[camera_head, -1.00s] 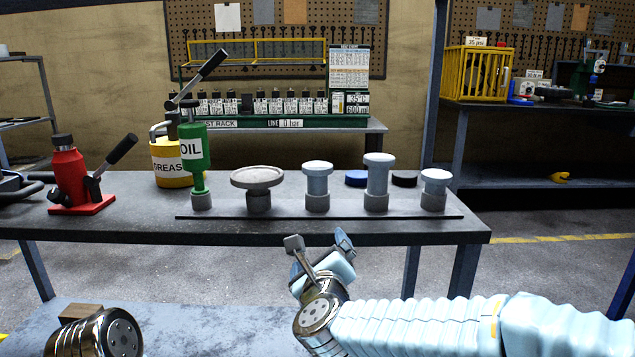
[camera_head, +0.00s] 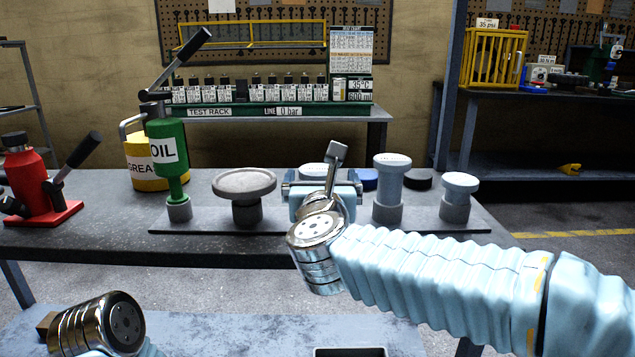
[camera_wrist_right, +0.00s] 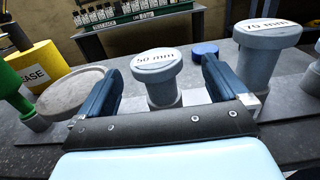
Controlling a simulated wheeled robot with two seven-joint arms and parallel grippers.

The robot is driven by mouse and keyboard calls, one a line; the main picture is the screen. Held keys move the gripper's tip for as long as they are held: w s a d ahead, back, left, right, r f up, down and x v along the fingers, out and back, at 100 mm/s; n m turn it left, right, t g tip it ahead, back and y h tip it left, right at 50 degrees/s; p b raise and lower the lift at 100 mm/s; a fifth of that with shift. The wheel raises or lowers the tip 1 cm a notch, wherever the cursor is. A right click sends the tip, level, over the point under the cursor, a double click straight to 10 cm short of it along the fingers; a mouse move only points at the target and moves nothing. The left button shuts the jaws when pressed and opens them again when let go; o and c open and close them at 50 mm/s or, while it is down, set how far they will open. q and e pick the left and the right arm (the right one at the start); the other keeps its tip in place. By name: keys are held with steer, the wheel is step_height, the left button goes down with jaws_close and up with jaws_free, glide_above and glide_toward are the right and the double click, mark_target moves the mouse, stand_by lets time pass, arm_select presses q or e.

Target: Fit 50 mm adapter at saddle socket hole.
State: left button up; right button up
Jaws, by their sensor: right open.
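The 50 mm adapter (camera_wrist_right: 160,75) is a pale blue-grey flanged post standing upright in a holder on the rack strip. Its top label reads "50 mm" in the right wrist view. In the head view only its top (camera_head: 313,169) shows behind my right gripper (camera_head: 322,188). In the right wrist view the two fingers of my right gripper (camera_wrist_right: 162,66) are spread, one on each side of the adapter, with the adapter standing beyond the palm; contact cannot be told. Only metal wrist parts of my left arm show, at the lower left; its fingers are out of view. I cannot make out the saddle socket hole.
A red jack (camera_head: 30,180) is farther left. A dark object (camera_head: 350,352) shows at the bottom edge.

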mark_target(318, 166)
steer(key=shift+w, duration=1.1)
steer(key=w, duration=0.1)
steer(key=w+p, duration=0.1)
steer(key=w, duration=0.2)
steer(key=shift+w+a+p, duration=0.2)
steer(key=shift+a+p, duration=0.15)
steer(key=shift+w+f, duration=0.15)
steer(key=shift+w, duration=0.35)
steer(key=c, duration=1.7)
jaws_close()
